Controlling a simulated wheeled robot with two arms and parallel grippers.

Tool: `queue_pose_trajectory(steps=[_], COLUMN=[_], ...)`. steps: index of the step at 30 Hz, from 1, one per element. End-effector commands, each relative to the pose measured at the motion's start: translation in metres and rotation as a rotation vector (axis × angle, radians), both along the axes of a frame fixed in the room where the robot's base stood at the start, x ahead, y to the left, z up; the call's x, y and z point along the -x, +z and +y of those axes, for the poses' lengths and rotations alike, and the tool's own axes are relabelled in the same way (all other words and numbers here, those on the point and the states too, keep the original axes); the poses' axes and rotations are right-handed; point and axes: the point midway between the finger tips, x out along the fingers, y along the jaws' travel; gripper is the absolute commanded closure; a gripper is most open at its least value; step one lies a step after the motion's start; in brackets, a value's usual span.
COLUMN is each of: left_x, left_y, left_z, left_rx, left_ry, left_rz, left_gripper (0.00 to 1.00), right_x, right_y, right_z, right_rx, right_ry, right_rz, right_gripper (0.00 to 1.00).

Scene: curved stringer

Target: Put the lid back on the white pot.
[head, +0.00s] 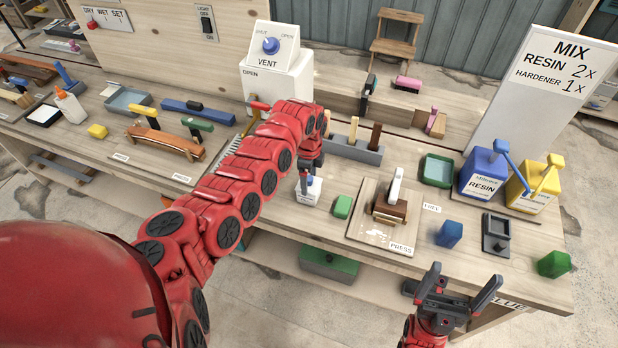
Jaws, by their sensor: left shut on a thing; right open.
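The white pot (309,196), a small box-like pot with a dark label, stands on the bench near its front edge. My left gripper (307,180) points down right over it and hides part of its top. The gripper is shut on a small blue piece that looks like the lid (310,181). The lid is at the pot's top; I cannot tell whether it rests on the pot or is just above it. My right gripper (456,289) is open and empty, in front of the bench edge at the lower right.
Farther right are a pressing board (372,230), a blue block (449,234), a dark square tray (497,246) and the resin can (482,176). A grey holder (352,150) with upright sticks stands behind.

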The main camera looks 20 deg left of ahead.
Motion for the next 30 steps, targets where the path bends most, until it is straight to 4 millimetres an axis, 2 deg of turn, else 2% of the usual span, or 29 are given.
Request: queue_pose_trajectory(steps=[14, 15, 17, 18, 30], left_x=[0.0005, 0.0005, 0.0005, 0.0005, 0.0005], left_y=[-0.0007, -0.0007, -0.0007, -0.0007, 0.001], left_z=[0.0002, 0.0002, 0.0002, 0.0002, 0.0002], left_rx=[0.0, 0.0, 0.0, 0.0, 0.0], left_ry=[0.0, 0.0, 0.0, 0.0, 0.0], left_rz=[0.001, 0.001, 0.001, 0.001, 0.001], left_gripper=[0.68, 0.13, 0.02, 0.0, 0.0], right_x=[0.0, 0.0, 0.0, 0.0, 0.0], right_y=[0.0018, 0.0018, 0.0018, 0.0017, 0.0032], right_z=[0.0, 0.0, 0.0, 0.0, 0.0], right_rx=[0.0, 0.0, 0.0, 0.0, 0.0], right_ry=[0.0, 0.0, 0.0, 0.0, 0.0], right_rz=[0.0, 0.0, 0.0, 0.0, 0.0], right_gripper=[0.0, 0.0, 0.0, 0.0, 0.0])
